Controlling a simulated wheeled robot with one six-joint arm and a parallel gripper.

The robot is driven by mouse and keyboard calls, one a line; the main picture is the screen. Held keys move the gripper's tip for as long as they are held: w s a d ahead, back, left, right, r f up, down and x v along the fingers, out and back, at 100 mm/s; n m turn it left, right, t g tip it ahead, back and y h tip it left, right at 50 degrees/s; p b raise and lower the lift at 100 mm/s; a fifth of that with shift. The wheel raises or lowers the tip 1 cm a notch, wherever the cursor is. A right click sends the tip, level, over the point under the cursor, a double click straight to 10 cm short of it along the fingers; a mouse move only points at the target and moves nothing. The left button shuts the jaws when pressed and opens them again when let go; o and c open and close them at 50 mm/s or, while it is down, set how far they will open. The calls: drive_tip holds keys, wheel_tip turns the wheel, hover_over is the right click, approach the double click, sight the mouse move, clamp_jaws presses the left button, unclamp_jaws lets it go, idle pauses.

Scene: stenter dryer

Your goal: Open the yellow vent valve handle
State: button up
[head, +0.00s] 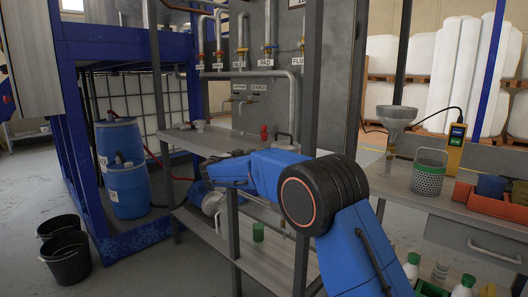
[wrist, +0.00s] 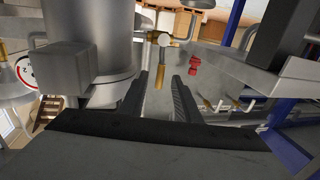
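In the wrist view a yellow-brown handle (wrist: 159,73) hangs from a pale metal fitting beside a large metal cylinder (wrist: 90,45). My gripper (wrist: 168,78) is open, its two dark fingers apart. The handle appears close to the left fingertip in the picture; I cannot tell whether they touch. Nothing shows held between the fingers. In the head view my blue arm reaches over the metal bench, and my fingers and this handle cannot be made out clearly there.
A red valve-like part (wrist: 194,66) lies right of the fingers. The head view shows labelled pipes with small valves (head: 268,47), a metal bench (head: 190,140), blue drums (head: 128,188) and black buckets (head: 70,255). A funnel (head: 395,116) and perforated basket (head: 428,178) stand right.

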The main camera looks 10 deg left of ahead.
drive_tip(key=x, duration=0.6)
drive_tip(key=shift+w+d, duration=0.2)
drive_tip(key=shift+w, duration=0.2)
clamp_jaws()
